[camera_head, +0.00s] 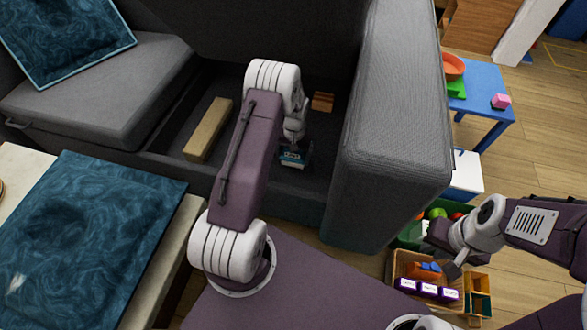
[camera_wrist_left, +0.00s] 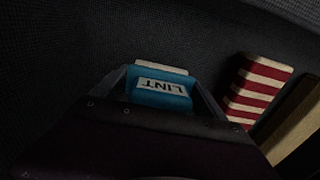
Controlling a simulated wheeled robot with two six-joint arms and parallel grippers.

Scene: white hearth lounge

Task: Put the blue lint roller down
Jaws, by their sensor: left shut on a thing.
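The blue lint roller (camera_wrist_left: 160,92), with a "LINT" label, is between the fingers of my left gripper (camera_wrist_left: 163,88) in the left wrist view. In the head view the lint roller (camera_head: 293,155) shows low inside the open storage space of the grey sofa (camera_head: 395,100). My left gripper (camera_head: 294,143) is shut on it there. I cannot tell whether the roller touches the compartment floor. My right gripper (camera_head: 440,250) is at the right, above a wooden crate; its fingers are too unclear to judge.
In the compartment lie a long wooden block (camera_head: 208,130) and a red-striped block (camera_head: 322,102), which also shows in the left wrist view (camera_wrist_left: 258,92). The compartment walls stand close around my left arm. A blue table (camera_head: 485,92) stands at the right.

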